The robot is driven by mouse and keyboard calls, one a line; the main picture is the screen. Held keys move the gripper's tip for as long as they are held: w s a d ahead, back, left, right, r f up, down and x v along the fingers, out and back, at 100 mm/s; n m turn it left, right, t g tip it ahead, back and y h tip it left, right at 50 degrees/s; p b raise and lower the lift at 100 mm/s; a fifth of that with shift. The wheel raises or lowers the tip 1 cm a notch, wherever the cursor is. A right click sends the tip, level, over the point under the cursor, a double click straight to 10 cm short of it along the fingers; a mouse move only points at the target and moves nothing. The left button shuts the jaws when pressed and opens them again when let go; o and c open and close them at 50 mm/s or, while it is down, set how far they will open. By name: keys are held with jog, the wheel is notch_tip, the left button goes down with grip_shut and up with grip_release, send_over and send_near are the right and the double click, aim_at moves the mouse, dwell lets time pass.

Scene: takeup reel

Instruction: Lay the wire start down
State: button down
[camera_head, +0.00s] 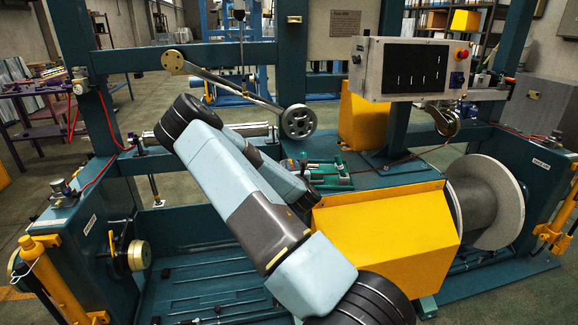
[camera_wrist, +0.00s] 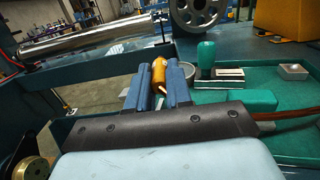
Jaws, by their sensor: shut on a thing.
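In the wrist view, my gripper (camera_wrist: 160,75) has its two blue fingers closed on a short, thick orange-brown piece with a pale tip, which I take to be the wire start (camera_wrist: 159,66). A reddish-brown strand (camera_wrist: 292,118) comes out from behind my gripper's dark palm and runs off to the right; its link to the held piece is hidden. A green tray (camera_wrist: 297,141) lies beside and under my gripper on the right. In the head view, my arm hides the fingers and held piece; the tray (camera_head: 338,183) shows just past the wrist.
The tray holds a green-handled tool (camera_wrist: 206,56) and a small pale box (camera_wrist: 292,72). A yellow cover (camera_head: 385,235) and a large reel (camera_head: 487,203) stand to the right. A pulley arm (camera_head: 235,90) reaches over the bench. A control box (camera_head: 410,68) hangs above.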

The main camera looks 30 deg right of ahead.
jog(key=shift+s+f, duration=0.1)
jog(key=shift+f, duration=2.6)
jog(key=shift+a, duration=0.1)
jog(key=c, duration=0.9)
grip_release()
jog(key=shift+f, duration=0.1)
jog(key=shift+o, duration=0.3)
jog(key=shift+a, duration=0.1)
jog(key=o, duration=0.4)
jog(key=shift+r, duration=3.55)
